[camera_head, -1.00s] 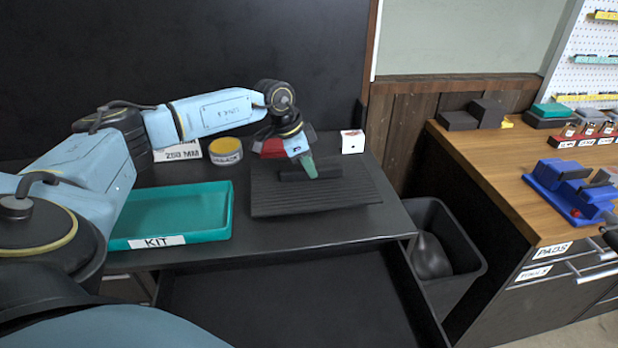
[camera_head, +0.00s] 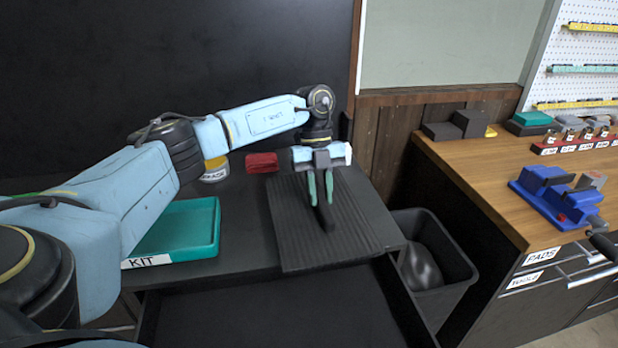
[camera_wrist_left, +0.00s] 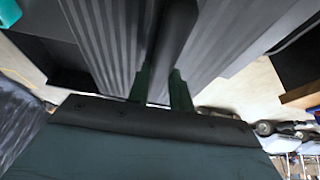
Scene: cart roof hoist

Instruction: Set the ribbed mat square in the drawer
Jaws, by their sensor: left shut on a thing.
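The ribbed mat (camera_head: 355,225) is a dark grey, grooved sheet with a black grip bar (camera_head: 325,217) along its middle. It is at the right of the cart top, turned with its long side toward me, and its near end reaches the cart's front edge. I cannot tell whether it touches the top. My left gripper (camera_head: 321,200) points down and is shut on the bar; the wrist view shows the fingers (camera_wrist_left: 160,88) on either side of it over the ribs. The drawer (camera_head: 280,312) is open below the front edge, and its visible floor is bare. My right gripper is not in view.
A teal KIT tray (camera_head: 213,235) stands left of the mat on the cart top. A red block (camera_head: 262,162) and a yellow-topped tin (camera_head: 215,169) are behind. A grey bin (camera_head: 462,262) stands right of the cart, beside a wooden bench (camera_head: 480,190) with a blue vise (camera_head: 555,195).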

